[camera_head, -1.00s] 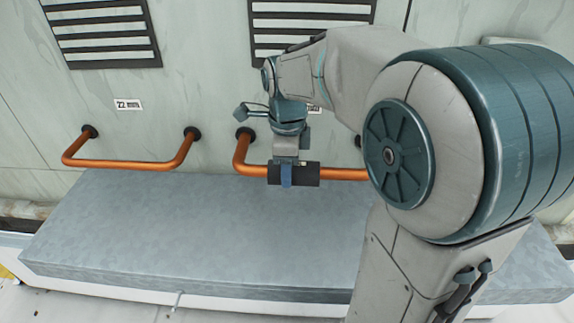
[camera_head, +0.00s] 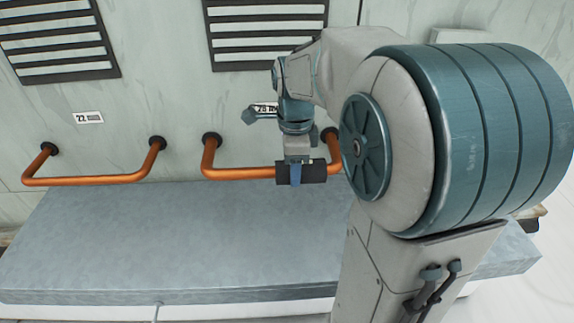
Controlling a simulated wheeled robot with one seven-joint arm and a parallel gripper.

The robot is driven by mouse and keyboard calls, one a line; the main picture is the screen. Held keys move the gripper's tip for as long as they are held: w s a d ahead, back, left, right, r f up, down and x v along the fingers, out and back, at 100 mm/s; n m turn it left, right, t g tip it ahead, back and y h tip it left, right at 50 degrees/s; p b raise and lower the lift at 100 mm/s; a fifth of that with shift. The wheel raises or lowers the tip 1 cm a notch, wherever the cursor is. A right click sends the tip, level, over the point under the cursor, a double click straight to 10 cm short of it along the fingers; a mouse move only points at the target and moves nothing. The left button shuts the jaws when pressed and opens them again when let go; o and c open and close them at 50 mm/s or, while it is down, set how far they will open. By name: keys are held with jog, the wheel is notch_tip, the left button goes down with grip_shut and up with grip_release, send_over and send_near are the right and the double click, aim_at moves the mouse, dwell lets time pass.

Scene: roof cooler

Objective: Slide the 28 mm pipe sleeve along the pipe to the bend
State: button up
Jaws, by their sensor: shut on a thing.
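The black pipe sleeve (camera_head: 316,172) is around the lower straight run of the right copper pipe (camera_head: 240,174). This pipe is under a partly hidden label (camera_head: 263,107) that seems to read 28 mm. My gripper (camera_head: 296,174) comes down from above and is shut on the sleeve, with a blue finger across its front. The sleeve's right end is close to the pipe's right bend (camera_head: 334,165); whether they touch is hard to tell. Bare pipe shows from the left bend to the sleeve.
A second copper pipe (camera_head: 90,181) stands at left under a 22 mm label (camera_head: 88,117). A grey metal ledge (camera_head: 150,235) runs below both pipes. Slatted vents (camera_head: 60,40) are on the wall above. My arm covers the right side.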

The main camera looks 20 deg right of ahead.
jog(key=o, duration=1)
jog(key=r, duration=1.3)
jog(key=shift+s+r+p, duration=0.2)
jog(key=shift+r+p, duration=0.1)
jog(key=shift+r, duration=0.1)
jog(key=s+a+f+n+t, duration=0.1)
jog(key=s+a+f+n, duration=0.1)
jog(key=s+f+n, duration=0.2)
jog(key=s+a+f+n, duration=0.2)
jog(key=s+f+n, duration=0.2)
jog(key=n, duration=0.6)
jog(key=s+a+f+n+t, duration=0.1)
jog(key=s+f+n, duration=0.3)
jog(key=f+n, duration=0.3)
jog(key=shift+s+a+f+t, duration=0.25)
jog(key=shift+s+a+t, duration=0.05)
jog(key=shift+s+a, duration=0.1)
